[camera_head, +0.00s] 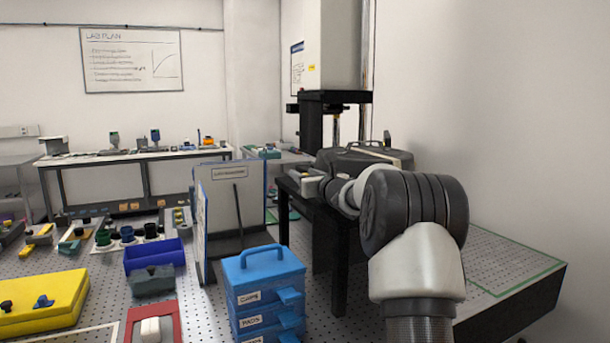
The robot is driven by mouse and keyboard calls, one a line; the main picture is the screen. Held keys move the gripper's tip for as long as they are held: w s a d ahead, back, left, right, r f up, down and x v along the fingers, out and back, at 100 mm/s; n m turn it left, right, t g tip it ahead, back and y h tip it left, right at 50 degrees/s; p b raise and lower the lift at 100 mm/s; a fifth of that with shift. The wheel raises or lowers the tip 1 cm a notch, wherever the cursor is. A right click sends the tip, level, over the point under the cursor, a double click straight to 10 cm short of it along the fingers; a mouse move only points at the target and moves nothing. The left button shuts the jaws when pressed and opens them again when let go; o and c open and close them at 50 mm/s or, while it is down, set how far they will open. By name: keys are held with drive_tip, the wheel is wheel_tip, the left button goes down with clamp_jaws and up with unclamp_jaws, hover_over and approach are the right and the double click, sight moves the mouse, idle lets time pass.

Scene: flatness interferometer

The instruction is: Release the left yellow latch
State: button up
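I cannot make out a left yellow latch in the head view. A dark case with a handle (366,158) stands on the black table at centre right, behind my arm. Its near side is partly hidden by the arm, and no latch on it can be told. My arm rises from the bottom right, bends, and points away toward the left end of that table, next to the case. My gripper is at the far end, too small and covered to show its fingers.
A blue drawer box (262,290) stands at the front centre, below the black table (324,222). A white board (231,205) stands behind it. A yellow case (42,300), a blue bin (153,257) and several small parts lie at left. A wall closes the right side.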

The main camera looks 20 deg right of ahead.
clamp_jaws()
drive_tip(key=shift+f+b, duration=0.15)
drive_tip(key=shift+b, duration=0.4)
